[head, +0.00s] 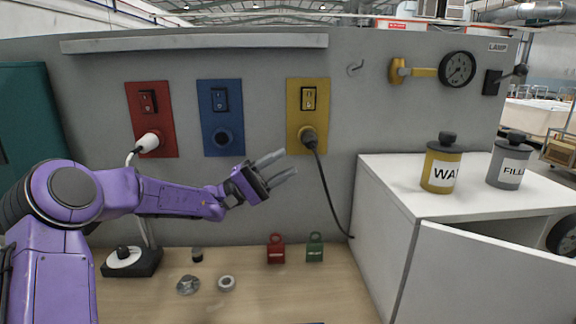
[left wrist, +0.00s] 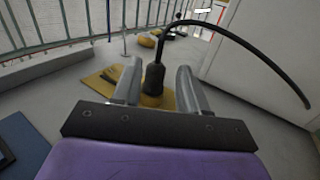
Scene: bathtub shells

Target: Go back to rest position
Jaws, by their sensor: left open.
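My left gripper (head: 278,170) is open and empty, in front of the grey panel, a little left of and below the yellow socket plate (head: 294,117). In the left wrist view its two fingers (left wrist: 160,84) stand apart, with a black plug (left wrist: 154,78) seen between and beyond them. The plug (head: 309,138) sits in the yellow plate, and its black cable hangs down behind the white cabinet's edge. I cannot see contact between the fingers and the plug. My right gripper is not in view.
A red plate (head: 165,108) holds a white plug; a blue plate (head: 221,134) has an empty socket. Red (head: 276,250) and green (head: 315,249) padlock-like blocks stand on the wooden bench. A white cabinet (head: 385,209) at right carries a yellow can (head: 437,171) and a grey can (head: 504,174).

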